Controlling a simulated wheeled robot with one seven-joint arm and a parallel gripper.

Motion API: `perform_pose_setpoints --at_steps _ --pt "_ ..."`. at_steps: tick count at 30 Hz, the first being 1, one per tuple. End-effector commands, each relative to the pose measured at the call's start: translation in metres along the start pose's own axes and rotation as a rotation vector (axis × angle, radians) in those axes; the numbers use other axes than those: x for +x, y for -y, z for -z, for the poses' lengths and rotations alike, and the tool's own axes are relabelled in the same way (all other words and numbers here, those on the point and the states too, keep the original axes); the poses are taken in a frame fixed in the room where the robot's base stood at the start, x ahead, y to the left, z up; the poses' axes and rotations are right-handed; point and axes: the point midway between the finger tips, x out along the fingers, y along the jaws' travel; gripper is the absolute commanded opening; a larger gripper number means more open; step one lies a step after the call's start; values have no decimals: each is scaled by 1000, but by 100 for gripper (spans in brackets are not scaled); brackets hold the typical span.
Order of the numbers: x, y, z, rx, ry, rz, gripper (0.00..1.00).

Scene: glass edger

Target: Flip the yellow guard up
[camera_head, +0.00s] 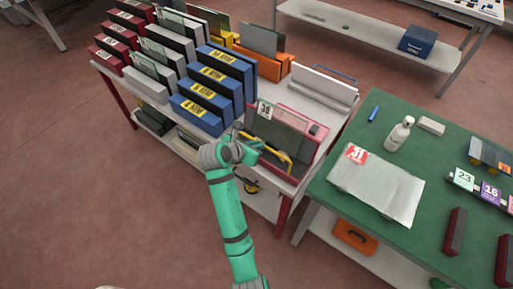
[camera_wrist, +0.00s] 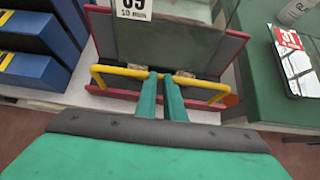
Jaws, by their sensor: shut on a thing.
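The yellow guard (camera_wrist: 122,72) is a bent bar along the near side of a red-edged holder (camera_wrist: 103,20) in the wrist view. In the head view the guard (camera_head: 277,154) shows low across the front of the holder. My gripper (camera_wrist: 161,76) is shut on the middle of the bar, its two green fingers close together. In the head view my gripper (camera_head: 258,146) reaches the guard from the left, and the wrist hides part of it. A glass pane (camera_wrist: 200,12) with a white number label stands in the holder behind the bar.
Blue holders (camera_head: 212,88) stand close on the left of the cart. A green table (camera_head: 340,215) with a marked sheet (camera_head: 376,188) and a white bottle (camera_head: 399,134) is close on the right. The floor at the left is clear.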

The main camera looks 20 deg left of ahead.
Motion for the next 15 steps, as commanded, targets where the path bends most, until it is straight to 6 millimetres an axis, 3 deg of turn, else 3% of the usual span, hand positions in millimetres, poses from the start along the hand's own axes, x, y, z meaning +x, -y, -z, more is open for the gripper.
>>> perform_pose_setpoints --at_steps 1,3,15 --pt "12 10 -14 17 18 16 0" --pt "14 13 -17 20 19 20 0" --pt "14 14 -19 19 22 21 0"
